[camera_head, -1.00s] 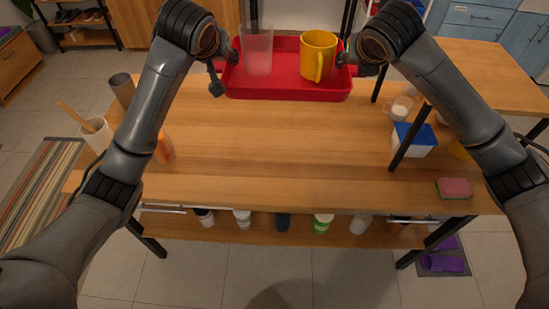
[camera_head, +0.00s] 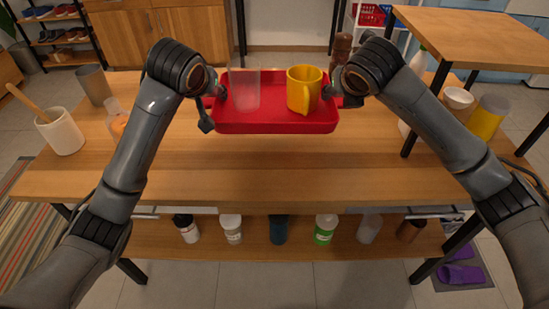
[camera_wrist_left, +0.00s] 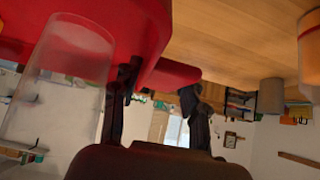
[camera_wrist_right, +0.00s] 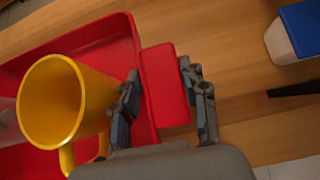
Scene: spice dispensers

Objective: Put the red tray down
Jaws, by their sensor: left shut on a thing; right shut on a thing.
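The red tray (camera_head: 275,122) is held level between my two grippers over the far middle part of the wooden table; I cannot tell if it touches the tabletop. A clear cup (camera_head: 244,92) stands in its left half and a yellow mug (camera_head: 304,90) in its right half. My left gripper (camera_head: 216,97) is shut on the tray's left side; the left wrist view shows the tray (camera_wrist_left: 165,75) and the clear cup (camera_wrist_left: 60,80) close by. My right gripper (camera_head: 333,92) is shut on the right side; its fingers straddle the red handle (camera_wrist_right: 165,85) in the right wrist view.
On the table's left are a white utensil pot (camera_head: 60,133), a grey cup (camera_head: 94,86) and an orange-filled bottle (camera_head: 117,120). A raised shelf (camera_head: 475,40) is at right, with a white bowl (camera_head: 458,98) and yellow container (camera_head: 487,118) near it. The front tabletop (camera_head: 270,165) is clear.

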